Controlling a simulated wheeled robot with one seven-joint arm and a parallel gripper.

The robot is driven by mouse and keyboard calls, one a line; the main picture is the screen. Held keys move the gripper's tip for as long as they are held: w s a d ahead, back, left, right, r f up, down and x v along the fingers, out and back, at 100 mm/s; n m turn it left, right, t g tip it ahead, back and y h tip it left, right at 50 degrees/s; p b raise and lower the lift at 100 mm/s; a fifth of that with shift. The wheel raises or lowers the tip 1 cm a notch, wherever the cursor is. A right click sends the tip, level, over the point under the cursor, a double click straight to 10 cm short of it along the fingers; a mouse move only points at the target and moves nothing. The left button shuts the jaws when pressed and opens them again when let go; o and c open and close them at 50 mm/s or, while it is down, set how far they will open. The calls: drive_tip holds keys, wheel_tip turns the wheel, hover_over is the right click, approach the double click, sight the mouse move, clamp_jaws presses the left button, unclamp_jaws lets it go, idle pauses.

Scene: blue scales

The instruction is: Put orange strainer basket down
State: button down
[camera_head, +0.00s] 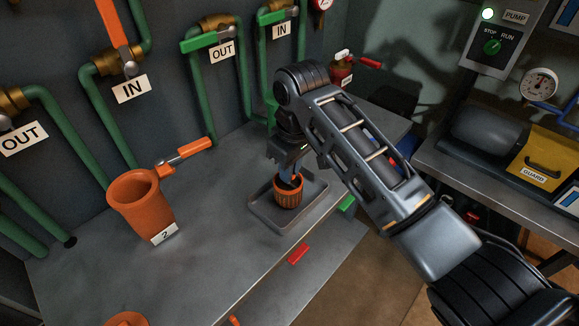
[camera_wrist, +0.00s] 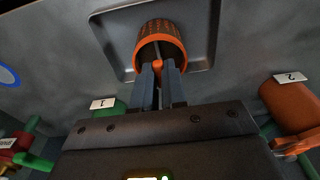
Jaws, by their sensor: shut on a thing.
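The orange strainer basket (camera_head: 288,192) is at the grey tray (camera_head: 262,217) on the workbench, and looks upright in the head view. My gripper (camera_head: 291,172) is above it, with its fingers pointing down at the basket. In the wrist view the basket (camera_wrist: 160,43) shows its slotted side and open rim, over the tray (camera_wrist: 205,52). My gripper (camera_wrist: 160,78) is shut on the basket's central stem or knob. Whether the basket's base touches the tray floor cannot be told.
An orange strainer housing (camera_head: 140,200) labelled 2 stands left on the bench, with an orange-handled valve (camera_head: 190,151) beside it. Green pipes (camera_head: 195,95) run along the back wall. A red block (camera_head: 298,253) and a green block (camera_head: 346,204) are at the bench's front edge.

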sight(294, 184)
drive_tip(key=shift+f, duration=0.1)
drive_tip(key=c, duration=1.2)
unclamp_jaws()
drive_tip(key=r, duration=0.8)
drive_tip(key=d+r, duration=0.1)
drive_tip(key=r, duration=0.3)
drive_tip(key=shift+s+d+r+p, duration=0.1)
drive_tip(key=shift+s+p, duration=0.2)
drive_tip(key=shift+s, duration=0.1)
